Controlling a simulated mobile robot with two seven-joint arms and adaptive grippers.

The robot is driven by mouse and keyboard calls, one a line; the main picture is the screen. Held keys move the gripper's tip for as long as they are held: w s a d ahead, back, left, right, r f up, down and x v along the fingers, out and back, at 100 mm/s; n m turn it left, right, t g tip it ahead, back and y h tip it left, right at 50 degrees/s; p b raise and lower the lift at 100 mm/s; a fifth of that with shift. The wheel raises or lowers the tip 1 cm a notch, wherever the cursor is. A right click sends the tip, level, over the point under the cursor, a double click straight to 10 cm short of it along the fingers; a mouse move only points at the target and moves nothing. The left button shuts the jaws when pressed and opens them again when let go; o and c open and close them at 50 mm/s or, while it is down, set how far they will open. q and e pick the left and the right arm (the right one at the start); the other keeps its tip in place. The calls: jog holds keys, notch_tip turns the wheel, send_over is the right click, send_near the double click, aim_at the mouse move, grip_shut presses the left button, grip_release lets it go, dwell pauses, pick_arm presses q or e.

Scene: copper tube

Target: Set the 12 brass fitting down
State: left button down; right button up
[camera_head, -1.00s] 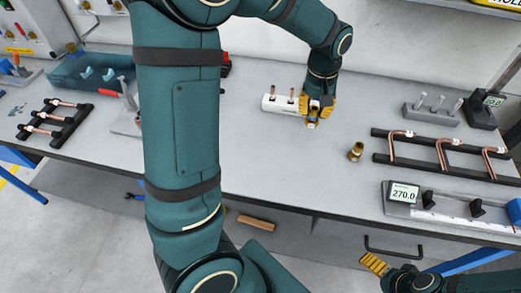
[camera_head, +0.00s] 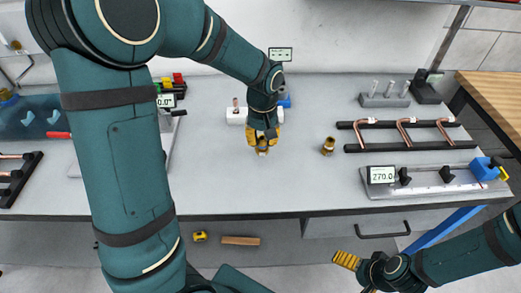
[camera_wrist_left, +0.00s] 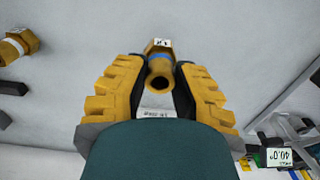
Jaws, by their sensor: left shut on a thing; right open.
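My left gripper (camera_head: 262,141) is shut on a brass fitting, the 12 brass fitting. In the left wrist view the fitting (camera_wrist_left: 159,66) sits between the yellow fingers, with a blue band, a small white label and its round opening towards the camera. In the head view it shows only as a small brass end (camera_head: 262,151) below the fingers; I cannot tell if it touches the bench. My right gripper (camera_head: 346,260) is open and empty, in front of the bench.
A white holder (camera_head: 237,116) with a copper tube stands behind my left gripper. A black rack with copper tubes (camera_head: 402,148) and a measuring fixture reading 270.0 (camera_head: 381,175) lie to the right. The grey bench (camera_head: 250,190) is clear in front of the left gripper.

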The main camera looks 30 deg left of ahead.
aim_at(262, 147)
pick_arm(q)
jog(key=shift+f+b, duration=0.4)
jog(key=shift+f, duration=1.55)
jog(key=shift+r, duration=0.1)
jog(key=shift+s, duration=0.1)
jog(key=c, duration=0.8)
grip_release()
jog(key=shift+f, duration=0.2)
jog(key=shift+c, duration=0.2)
jog(key=shift+r, duration=0.1)
jog(key=shift+r, duration=0.3)
notch_tip(262, 147, up, 12)
jog(key=p, duration=0.2)
jog(key=shift+f+p, duration=0.2)
jog(key=shift+p, duration=0.1)
